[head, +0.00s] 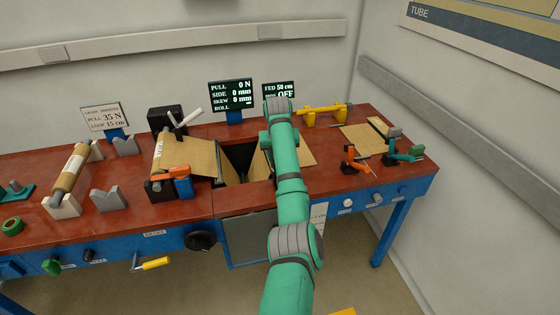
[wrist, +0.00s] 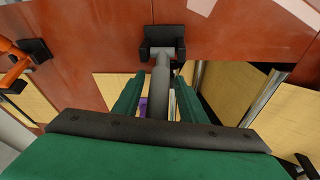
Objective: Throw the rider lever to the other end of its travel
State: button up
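A grey lever (wrist: 160,88), which I take to be the rider lever, rises from a black mount (wrist: 163,42) on the red bench top in the wrist view. Its free end comes toward the camera and widens. My gripper (wrist: 158,84) has its two green fingers on either side of the lever, with a visible gap on each side. The fingers look open and not pressed on it. In the head view my arm covers the lever, and my fingers are hidden.
The red bench (head: 225,192) has a dark opening (head: 240,158) left of my arm. A paper roll stand (head: 165,118) is further left. Orange (head: 350,160) and teal (head: 400,153) clamps, and a yellow bracket (head: 325,112), stand to the right. Two black displays (head: 231,95) stand behind.

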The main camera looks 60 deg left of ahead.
jog(key=shift+r, duration=0.1)
jog(key=v, duration=1)
jog(key=shift+r, duration=0.25)
jog(key=shift+d, duration=0.1)
